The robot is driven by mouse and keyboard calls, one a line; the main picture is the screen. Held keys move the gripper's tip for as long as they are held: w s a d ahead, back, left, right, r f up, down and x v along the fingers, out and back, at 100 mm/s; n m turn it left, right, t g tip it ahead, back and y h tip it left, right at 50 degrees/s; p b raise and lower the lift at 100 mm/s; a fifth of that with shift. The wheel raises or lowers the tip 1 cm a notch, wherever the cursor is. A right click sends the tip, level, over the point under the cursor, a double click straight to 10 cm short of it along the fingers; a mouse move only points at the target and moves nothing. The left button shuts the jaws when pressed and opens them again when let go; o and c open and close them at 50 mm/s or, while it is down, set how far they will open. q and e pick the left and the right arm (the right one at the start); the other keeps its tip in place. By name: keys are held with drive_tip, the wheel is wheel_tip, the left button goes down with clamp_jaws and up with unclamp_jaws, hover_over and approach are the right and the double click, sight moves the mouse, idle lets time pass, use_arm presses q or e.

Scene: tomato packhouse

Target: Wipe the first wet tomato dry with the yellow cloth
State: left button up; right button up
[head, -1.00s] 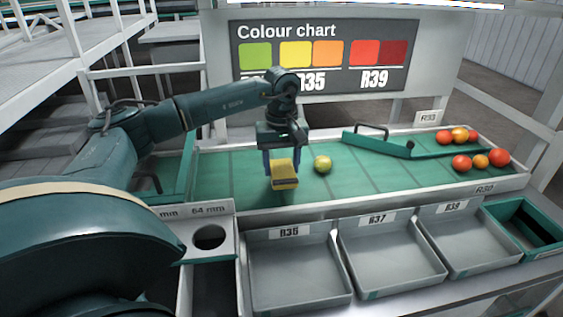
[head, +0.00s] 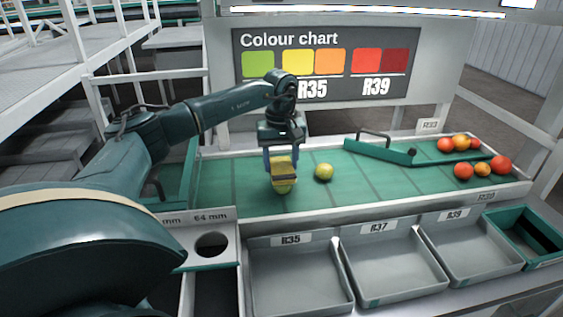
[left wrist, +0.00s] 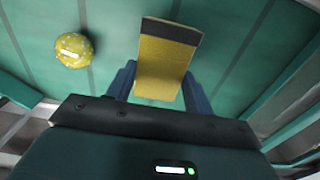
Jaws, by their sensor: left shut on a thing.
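My left gripper (head: 282,160) is shut on the yellow cloth (head: 283,172), a block-like pad with a dark end band; the cloth also shows in the left wrist view (left wrist: 163,62). A yellow-green tomato (head: 283,188) shows just below the cloth, partly covered by it; I cannot tell whether they touch. It is hidden in the left wrist view. Another yellow-green tomato (head: 324,172) lies on the green belt just right of the cloth. In the left wrist view this tomato (left wrist: 73,50) carries pale spots like drops. My right gripper is not in view.
Several red and orange tomatoes (head: 501,164) lie at the belt's right end, around a green diverter bar (head: 390,150). Grey trays R35 (head: 292,283), R37 (head: 390,265) and R39 (head: 470,245) stand empty in front. The belt (head: 225,185) is clear left of the cloth.

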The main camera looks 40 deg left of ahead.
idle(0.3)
